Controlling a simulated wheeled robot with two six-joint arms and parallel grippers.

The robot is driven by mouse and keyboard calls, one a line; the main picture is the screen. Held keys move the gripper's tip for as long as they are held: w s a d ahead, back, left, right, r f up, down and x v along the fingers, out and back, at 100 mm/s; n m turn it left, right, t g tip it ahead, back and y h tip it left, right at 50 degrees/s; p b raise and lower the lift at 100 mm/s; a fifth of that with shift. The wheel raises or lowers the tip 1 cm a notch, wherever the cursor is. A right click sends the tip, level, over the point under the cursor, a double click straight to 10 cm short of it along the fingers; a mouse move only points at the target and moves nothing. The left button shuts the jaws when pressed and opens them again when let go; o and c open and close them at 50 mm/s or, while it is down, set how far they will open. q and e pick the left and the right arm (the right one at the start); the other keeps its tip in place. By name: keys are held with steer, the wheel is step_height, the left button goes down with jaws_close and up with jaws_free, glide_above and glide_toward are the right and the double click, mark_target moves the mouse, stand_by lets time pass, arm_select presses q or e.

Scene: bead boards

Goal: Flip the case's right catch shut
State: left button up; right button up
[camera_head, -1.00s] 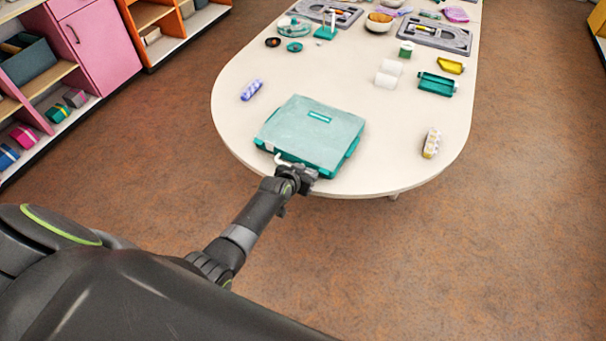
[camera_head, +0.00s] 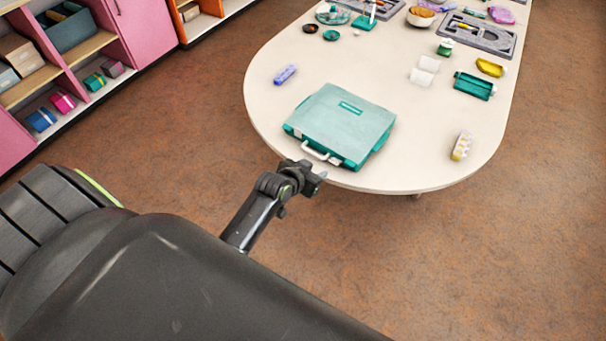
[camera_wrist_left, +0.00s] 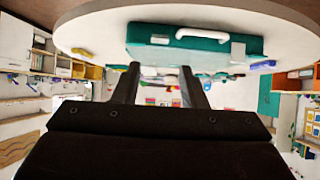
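The teal case (camera_head: 345,120) lies flat with its lid down near the table's front end. Its white handle (camera_head: 318,153) is on the side facing me. In the left wrist view, which is upside down, the case (camera_wrist_left: 140,42) shows its front with the handle (camera_wrist_left: 203,37). A small pale catch (camera_wrist_left: 160,40) is left of the handle there, and a larger pale catch (camera_wrist_left: 238,50) is right of it. I cannot tell surely how each catch sits. My left gripper (camera_head: 318,180) is in front of the case, apart from it; its fingers (camera_wrist_left: 160,85) are spread and empty. My right gripper is out of view.
The white table (camera_head: 400,150) has its rounded edge close to my left gripper. Table around the case is clear.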

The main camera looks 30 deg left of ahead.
arm_select(q)
steer(key=shift+v, duration=2.9)
